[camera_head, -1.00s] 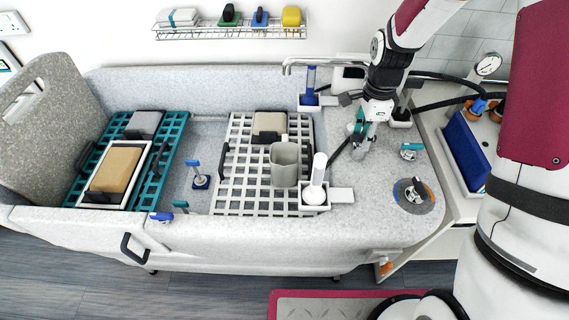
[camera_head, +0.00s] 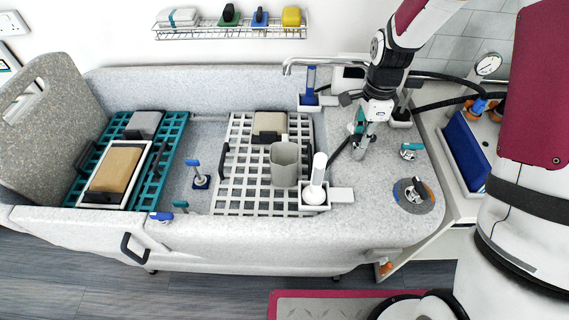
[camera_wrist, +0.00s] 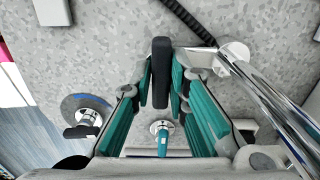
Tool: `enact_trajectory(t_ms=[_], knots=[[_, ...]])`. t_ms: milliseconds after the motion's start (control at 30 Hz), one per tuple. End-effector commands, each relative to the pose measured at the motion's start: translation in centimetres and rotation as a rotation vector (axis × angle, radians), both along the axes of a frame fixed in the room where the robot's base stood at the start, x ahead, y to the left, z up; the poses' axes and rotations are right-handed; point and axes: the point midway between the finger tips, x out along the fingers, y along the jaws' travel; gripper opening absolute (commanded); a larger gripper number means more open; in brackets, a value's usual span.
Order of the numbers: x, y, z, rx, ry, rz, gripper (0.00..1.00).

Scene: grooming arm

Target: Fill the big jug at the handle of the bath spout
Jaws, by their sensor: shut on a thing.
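The big jug (camera_head: 285,165), grey and open-topped, stands upright on the white slatted rack in the bath. The chrome bath spout (camera_head: 325,60) reaches left over the bath's back rim, and its tip is behind the jug in the head view. A chrome pipe (camera_wrist: 268,98) runs down the right of the wrist view. My gripper (camera_head: 362,138) is over the speckled ledge right of the bath. In the wrist view its teal fingers (camera_wrist: 162,85) are closed around a dark upright handle (camera_wrist: 160,55). No water stream is visible.
A white tray with a white brush (camera_head: 315,192) stands right of the jug. A small teal-handled tap (camera_head: 410,151) and a round dial with a dark knob (camera_head: 413,194) sit on the ledge. A black hose (camera_head: 440,103) runs behind. A teal rack (camera_head: 178,135) is at left.

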Motion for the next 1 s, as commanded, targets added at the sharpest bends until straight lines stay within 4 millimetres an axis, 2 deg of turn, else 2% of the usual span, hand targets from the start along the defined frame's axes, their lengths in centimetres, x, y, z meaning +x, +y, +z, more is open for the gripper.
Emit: enact_trajectory(t_ms=[233,500,833,1000], knots=[[0.21,0.02,0.09,0.0,-0.006,0.009,0.0],[0.24,0.04,0.13,0.0,-0.007,0.226,0.0],[0.3,0.04,0.14,0.0,-0.009,0.256,0.0],[0.32,0.0,0.19,-0.001,-0.01,0.401,0.0]])
